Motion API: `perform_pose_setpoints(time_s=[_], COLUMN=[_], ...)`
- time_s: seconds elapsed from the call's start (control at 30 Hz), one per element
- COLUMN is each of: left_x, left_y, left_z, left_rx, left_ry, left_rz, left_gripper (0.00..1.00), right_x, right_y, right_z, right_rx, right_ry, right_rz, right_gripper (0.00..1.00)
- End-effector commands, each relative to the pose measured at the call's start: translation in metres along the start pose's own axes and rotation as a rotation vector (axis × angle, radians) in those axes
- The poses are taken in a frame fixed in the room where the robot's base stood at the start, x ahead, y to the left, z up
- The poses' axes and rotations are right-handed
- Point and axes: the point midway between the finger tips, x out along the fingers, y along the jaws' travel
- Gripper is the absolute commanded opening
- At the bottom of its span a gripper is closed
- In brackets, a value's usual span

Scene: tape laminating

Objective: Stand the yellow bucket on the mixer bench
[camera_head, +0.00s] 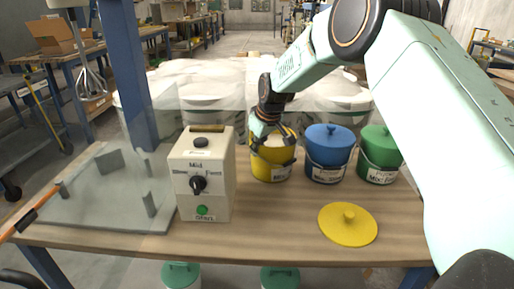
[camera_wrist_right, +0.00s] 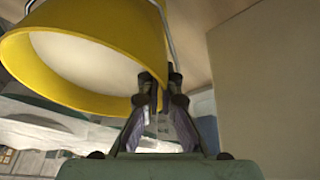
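The yellow bucket (camera_head: 270,165) stands upright on the wooden mixer bench (camera_head: 275,225), just right of the white mixer control box (camera_head: 203,180). It has no lid on, and pale contents show inside. My right gripper (camera_head: 268,130) reaches down to its rim from behind. In the right wrist view the yellow bucket (camera_wrist_right: 110,30) fills the upper left, and its wall runs between the two close fingertips of my right gripper (camera_wrist_right: 158,90). The gripper looks shut on the rim. My left gripper is not in view.
A blue lidded bucket (camera_head: 328,157) and a green lidded bucket (camera_head: 379,158) stand to the right. A loose yellow lid (camera_head: 347,224) lies at the front right. A clear panel stand (camera_head: 105,195) fills the left. Large white lidded drums (camera_head: 205,95) stand behind the bench.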

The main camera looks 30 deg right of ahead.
Motion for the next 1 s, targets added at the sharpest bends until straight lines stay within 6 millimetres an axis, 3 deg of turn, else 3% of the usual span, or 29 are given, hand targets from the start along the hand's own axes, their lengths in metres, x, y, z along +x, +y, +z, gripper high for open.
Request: perform_pose_setpoints(time_s=[0.33, 0.67, 0.77, 1.0], left_x=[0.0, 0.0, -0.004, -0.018], left_y=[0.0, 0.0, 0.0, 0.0], left_z=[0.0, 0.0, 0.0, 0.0], left_rx=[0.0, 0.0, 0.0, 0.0], left_ry=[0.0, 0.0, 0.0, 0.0], left_rz=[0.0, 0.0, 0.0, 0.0], left_gripper=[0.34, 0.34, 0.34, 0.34], right_x=[0.001, -0.002, -0.013, -0.062], right_y=[0.0, 0.0, 0.001, 0.001], right_z=[0.0, -0.001, -0.002, -0.003], right_rx=[0.0, 0.0, 0.001, 0.001], right_ry=[0.0, 0.001, 0.001, 0.004], right_rz=[0.0, 0.0, 0.0, 0.0], right_gripper=[0.28, 0.28, 0.28, 0.28])
